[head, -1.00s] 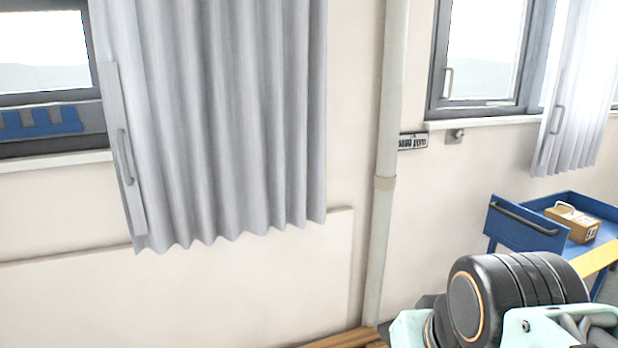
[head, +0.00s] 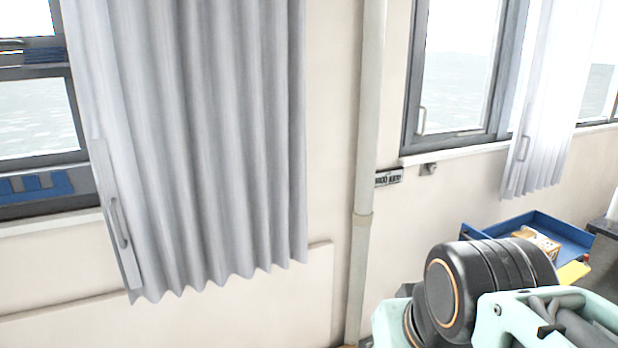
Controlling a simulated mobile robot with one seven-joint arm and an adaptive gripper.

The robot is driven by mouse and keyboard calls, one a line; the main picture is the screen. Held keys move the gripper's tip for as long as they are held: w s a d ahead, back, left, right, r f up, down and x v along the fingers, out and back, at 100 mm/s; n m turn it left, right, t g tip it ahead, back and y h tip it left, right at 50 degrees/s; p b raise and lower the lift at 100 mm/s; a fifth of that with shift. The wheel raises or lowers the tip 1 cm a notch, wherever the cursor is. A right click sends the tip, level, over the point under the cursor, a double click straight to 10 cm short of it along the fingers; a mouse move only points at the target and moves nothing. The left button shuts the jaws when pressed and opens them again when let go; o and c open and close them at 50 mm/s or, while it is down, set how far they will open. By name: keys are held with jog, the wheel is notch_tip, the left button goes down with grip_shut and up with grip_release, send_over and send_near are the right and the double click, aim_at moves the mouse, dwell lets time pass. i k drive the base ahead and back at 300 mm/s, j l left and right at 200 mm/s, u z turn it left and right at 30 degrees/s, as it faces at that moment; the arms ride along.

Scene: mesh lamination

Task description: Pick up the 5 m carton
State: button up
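A small tan carton (head: 540,241) lies in a blue tray-topped cart (head: 497,224) at the right, by the wall. It is partly hidden behind the black joint of my arm. No size marking can be read on it, so I cannot tell whether it is the 5 m one. My arm's black joint and mint-green links fill the lower right corner. The fingers of my gripper do not show, and nothing held is in view.
A yellow piece (head: 573,272) shows at the cart's near edge. A dark grey object (head: 606,240) stands at the right edge. A vertical pipe (head: 362,200) runs down the wall. A grey curtain (head: 200,150) hangs left, a pale one (head: 540,110) right.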

aim_at(551, 248)
jog(key=z, duration=1.45)
jog(key=i+l+z, duration=0.25)
jog(key=i, duration=0.2)
jog(key=i+z, duration=0.25)
jog(key=i, duration=0.2)
jog(key=i+z, duration=0.1)
jog(key=i, duration=1.05)
jog(key=i+l+u, duration=0.1)
jog(key=i+u, duration=0.25)
jog(key=i+l+u, duration=0.55)
jog(key=u, duration=0.25)
jog(key=i+l+u, duration=0.25)
jog(key=u, duration=0.15)
jog(key=i+l+u, duration=0.25)
jog(key=u, duration=0.2)
jog(key=i+l+u, duration=0.1)
jog(key=l+u, duration=0.3)
